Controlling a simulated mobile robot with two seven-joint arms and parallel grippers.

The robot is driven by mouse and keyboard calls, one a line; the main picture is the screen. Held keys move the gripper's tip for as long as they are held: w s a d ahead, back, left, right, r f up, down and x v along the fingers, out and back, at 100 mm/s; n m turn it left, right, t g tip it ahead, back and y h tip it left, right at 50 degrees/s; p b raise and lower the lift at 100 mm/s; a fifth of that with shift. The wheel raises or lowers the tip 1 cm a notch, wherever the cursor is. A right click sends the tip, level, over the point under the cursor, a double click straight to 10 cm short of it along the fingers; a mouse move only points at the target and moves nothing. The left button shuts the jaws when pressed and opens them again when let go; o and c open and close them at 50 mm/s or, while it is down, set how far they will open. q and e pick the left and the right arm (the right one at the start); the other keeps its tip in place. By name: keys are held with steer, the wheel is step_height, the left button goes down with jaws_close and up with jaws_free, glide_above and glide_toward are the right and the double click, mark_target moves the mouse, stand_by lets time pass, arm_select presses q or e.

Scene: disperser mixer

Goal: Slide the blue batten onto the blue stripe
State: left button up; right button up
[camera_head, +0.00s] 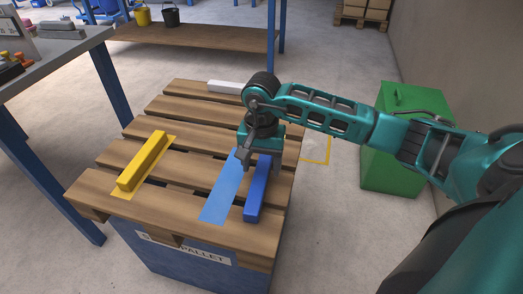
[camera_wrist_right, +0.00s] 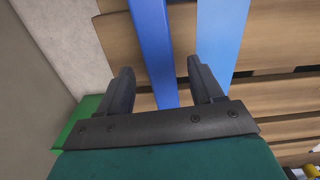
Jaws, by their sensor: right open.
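The blue batten (camera_head: 256,195) lies on the pallet, just right of the light blue stripe (camera_head: 221,188) and roughly parallel to it. My right gripper (camera_head: 263,162) is over the far end of the batten, pointing down. In the right wrist view, the batten (camera_wrist_right: 151,38) runs between the two open fingers of the right gripper (camera_wrist_right: 161,65), with a gap on each side. The stripe (camera_wrist_right: 221,36) shows there to the right of the batten, beyond the right finger. The batten's far end is partly hidden by the gripper. My left gripper is not in view.
A yellow batten (camera_head: 143,160) lies on a yellow stripe (camera_head: 124,194) at the pallet's left. A white batten (camera_head: 224,87) lies at the far edge. The pallet (camera_head: 180,205) has gaps between slats. A green box (camera_head: 388,150) stands right; a grey table (camera_head: 60,50) stands left.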

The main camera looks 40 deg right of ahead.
mark_target(261, 172)
step_height(261, 172, down, 2)
steer(key=shift+f, duration=0.5)
steer(key=c, duration=1.1)
steer(key=shift+w+a+b, duration=0.85)
steer(key=shift+w+a, duration=0.1)
steer(key=shift+w, duration=0.05)
steer(key=shift+w+a, duration=0.9)
steer(key=shift+w, duration=0.1)
steer(key=shift+w+a, duration=0.9)
steer(key=shift+w, duration=0.05)
